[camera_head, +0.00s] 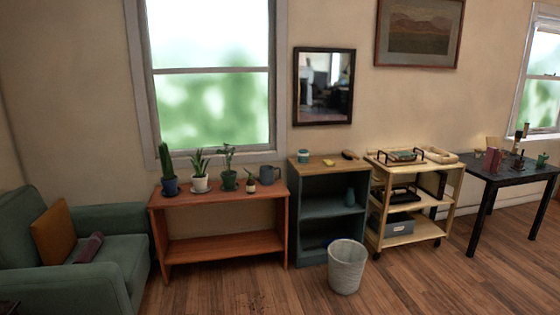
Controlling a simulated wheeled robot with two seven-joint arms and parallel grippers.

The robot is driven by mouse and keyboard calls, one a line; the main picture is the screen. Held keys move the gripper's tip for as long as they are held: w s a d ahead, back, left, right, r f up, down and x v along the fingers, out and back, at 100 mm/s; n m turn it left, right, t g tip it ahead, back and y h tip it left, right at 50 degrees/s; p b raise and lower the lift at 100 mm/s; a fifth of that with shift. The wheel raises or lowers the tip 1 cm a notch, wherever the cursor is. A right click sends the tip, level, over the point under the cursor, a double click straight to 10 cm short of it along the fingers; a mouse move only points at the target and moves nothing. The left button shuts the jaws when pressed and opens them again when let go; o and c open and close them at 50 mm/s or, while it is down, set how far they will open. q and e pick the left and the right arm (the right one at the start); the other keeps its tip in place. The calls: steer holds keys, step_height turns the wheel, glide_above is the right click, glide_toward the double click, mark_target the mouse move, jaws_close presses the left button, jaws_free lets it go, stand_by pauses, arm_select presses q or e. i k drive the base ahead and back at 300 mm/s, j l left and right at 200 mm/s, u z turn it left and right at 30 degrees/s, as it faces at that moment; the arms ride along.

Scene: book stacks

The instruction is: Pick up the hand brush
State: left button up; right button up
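I cannot clearly make out a hand brush from here. Two small items lie on the wooden top of the blue-grey shelf unit (308,171) below the mirror: a small yellow item (328,162) and a dark elongated item (350,155). Either is too small to identify for certain. A small teal-and-white container (304,156) stands to their left. Neither of my grippers is in view.
An orange-brown plant bench (220,198) and green armchair (80,280) are left. A wooden trolley (455,180) and dark table (510,174) are right. The foreground floor is mostly clear.

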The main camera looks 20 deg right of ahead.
mark_target(345, 154)
steer(key=z, duration=1.25)
